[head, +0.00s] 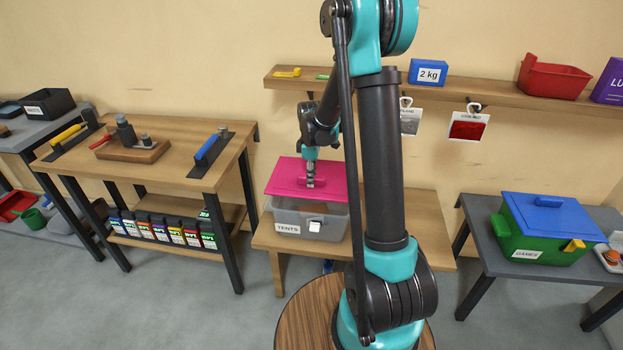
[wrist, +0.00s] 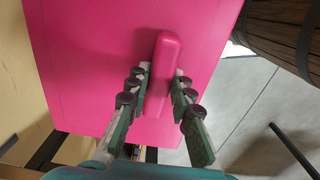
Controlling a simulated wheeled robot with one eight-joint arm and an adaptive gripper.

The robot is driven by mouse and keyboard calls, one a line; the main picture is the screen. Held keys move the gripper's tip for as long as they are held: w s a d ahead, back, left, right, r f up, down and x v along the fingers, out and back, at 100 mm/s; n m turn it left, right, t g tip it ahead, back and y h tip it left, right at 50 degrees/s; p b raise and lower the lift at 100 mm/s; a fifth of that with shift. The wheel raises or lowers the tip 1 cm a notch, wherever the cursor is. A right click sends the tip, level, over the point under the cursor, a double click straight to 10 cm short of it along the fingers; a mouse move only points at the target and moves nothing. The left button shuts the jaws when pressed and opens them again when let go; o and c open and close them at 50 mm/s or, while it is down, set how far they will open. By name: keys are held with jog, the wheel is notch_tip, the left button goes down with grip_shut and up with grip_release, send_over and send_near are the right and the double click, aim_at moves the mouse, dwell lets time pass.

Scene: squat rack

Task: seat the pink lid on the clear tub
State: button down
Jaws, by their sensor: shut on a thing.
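The pink lid (head: 283,184) is a flat rectangle held above the clear tub (head: 328,218). The tub is greyish and see-through, has a TENTS label and a front latch, and stands on a low wooden table. The lid's front edge shows just above the tub's rim, and the lid hides most of the opening. My gripper (head: 310,180) is shut on the raised bar handle in the middle of the lid. In the wrist view the pink lid (wrist: 90,60) fills much of the picture, with my gripper's fingers (wrist: 161,80) on both sides of the handle. The tub is hidden there.
The low table (head: 425,225) has bare wood right of the tub, partly behind my arm. A wall shelf (head: 500,97) with hanging pouches is above. A workbench (head: 180,135) stands left, and a grey table with a green blue-lidded box (head: 545,225) stands right.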

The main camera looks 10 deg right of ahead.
dwell(0.3)
jog(key=shift+f, duration=2)
jog(key=shift+f, duration=1.5)
dwell(2.6)
jog(key=c, duration=1.3)
grip_release()
jog(key=shift+o, duration=0.2)
jog(key=shift+r, duration=0.1)
notch_tip(320, 180, up, 12)
jog(key=shift+s+f, duration=0.1)
